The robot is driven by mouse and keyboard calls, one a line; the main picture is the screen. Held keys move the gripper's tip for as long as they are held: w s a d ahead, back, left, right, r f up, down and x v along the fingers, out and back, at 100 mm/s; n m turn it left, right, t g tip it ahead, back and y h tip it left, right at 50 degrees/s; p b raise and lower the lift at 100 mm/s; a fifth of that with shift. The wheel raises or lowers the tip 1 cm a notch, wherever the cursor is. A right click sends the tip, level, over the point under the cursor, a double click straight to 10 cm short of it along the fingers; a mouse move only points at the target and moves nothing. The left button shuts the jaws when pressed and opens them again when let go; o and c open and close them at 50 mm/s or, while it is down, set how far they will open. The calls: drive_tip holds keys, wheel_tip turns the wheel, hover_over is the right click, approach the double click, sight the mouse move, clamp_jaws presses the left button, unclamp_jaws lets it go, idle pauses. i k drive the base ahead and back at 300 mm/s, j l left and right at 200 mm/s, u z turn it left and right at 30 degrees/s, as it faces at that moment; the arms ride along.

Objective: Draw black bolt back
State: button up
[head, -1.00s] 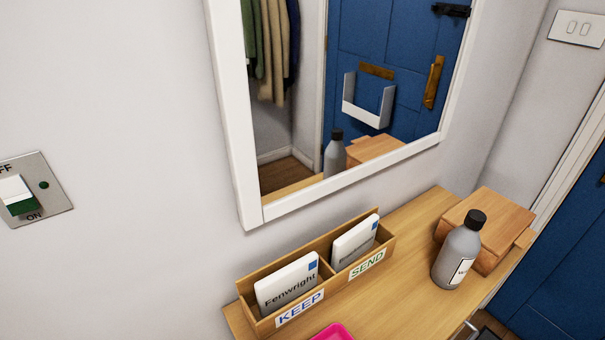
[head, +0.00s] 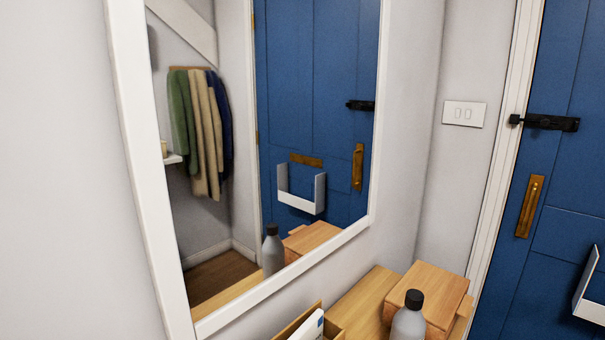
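The black bolt (head: 550,123) is mounted across the upper part of the blue door (head: 565,70) at the right of the head view. Its left end reaches over the white door frame (head: 506,130). A reflection of the bolt shows at the right edge of the mirror. A brass handle plate (head: 530,206) sits on the door below the bolt. My gripper is not in view.
A wooden shelf (head: 365,298) under the mirror (head: 310,120) holds a wooden box (head: 432,288), a grey bottle (head: 409,322) and a letter rack (head: 297,323). A white switch plate (head: 464,114) is on the wall left of the door. A white bracket-like holder (head: 591,290) sticks out from the door.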

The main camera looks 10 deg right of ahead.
sight(544, 123)
drive_tip(key=i+l+z, duration=0.3)
drive_tip(key=l, duration=0.15)
drive_tip(key=i+l+z, duration=0.35)
